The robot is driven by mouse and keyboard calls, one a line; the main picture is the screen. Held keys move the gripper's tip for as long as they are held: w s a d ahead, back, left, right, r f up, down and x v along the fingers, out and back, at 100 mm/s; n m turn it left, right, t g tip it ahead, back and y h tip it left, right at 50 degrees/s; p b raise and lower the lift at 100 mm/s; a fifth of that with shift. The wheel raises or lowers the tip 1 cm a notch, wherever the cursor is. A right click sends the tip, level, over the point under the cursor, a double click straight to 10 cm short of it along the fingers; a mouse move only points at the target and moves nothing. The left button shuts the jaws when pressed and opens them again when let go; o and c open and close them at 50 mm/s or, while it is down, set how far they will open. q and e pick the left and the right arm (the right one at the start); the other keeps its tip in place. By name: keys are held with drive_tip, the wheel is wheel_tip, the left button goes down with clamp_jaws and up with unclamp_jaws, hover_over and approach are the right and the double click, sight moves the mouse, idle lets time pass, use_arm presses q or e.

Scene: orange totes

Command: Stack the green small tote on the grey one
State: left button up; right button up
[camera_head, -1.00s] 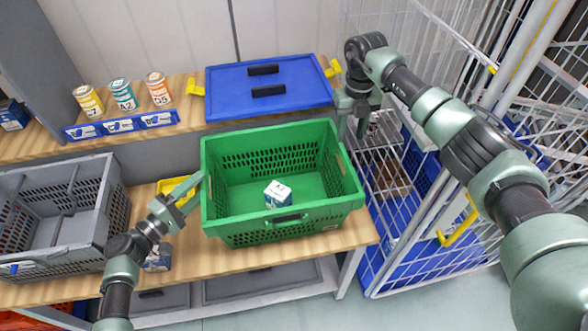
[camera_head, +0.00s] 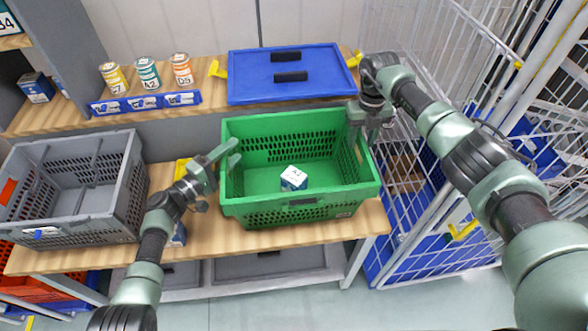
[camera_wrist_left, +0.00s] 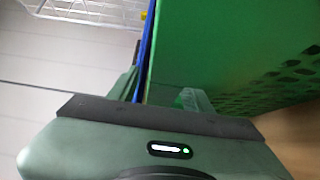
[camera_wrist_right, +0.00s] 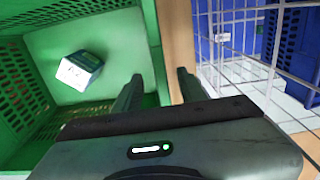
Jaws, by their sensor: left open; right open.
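The green tote (camera_head: 300,212) stands on the wooden table, with a small white-and-blue box (camera_head: 294,178) inside. The grey tote (camera_head: 128,195) stands to its left on the same table and looks empty. My left gripper (camera_head: 230,157) is open at the green tote's left wall; its left wrist view shows the green wall (camera_wrist_left: 230,45) close by, but I cannot tell if the fingers touch it. My right gripper (camera_head: 370,112) is open at the green tote's right wall. In the right wrist view its fingers (camera_wrist_right: 158,92) lie on either side of that wall's rim.
A blue lid or tote (camera_head: 290,92) with yellow handles lies on the shelf behind the green tote. Three cans (camera_head: 148,74) stand on the shelf behind a blue label strip (camera_head: 145,103). A wire cage (camera_head: 420,190) stands close on the right. A narrow table strip separates the totes.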

use_arm(q)
drive_tip(key=shift+w+d, duration=0.25)
use_arm(e)
drive_tip(key=shift+d+f, duration=0.15)
drive_tip(key=shift+f, duration=0.2)
use_arm(q)
drive_tip(key=shift+s+a, duration=0.1)
drive_tip(key=c, duration=0.9)
use_arm(e)
drive_tip(key=shift+r, duration=0.1)
clamp_jaws()
use_arm(q)
clamp_jaws()
drive_tip(key=shift+r, duration=0.3)
use_arm(e)
drive_tip(key=shift+w+r, duration=0.15)
drive_tip(key=shift+r, duration=0.05)
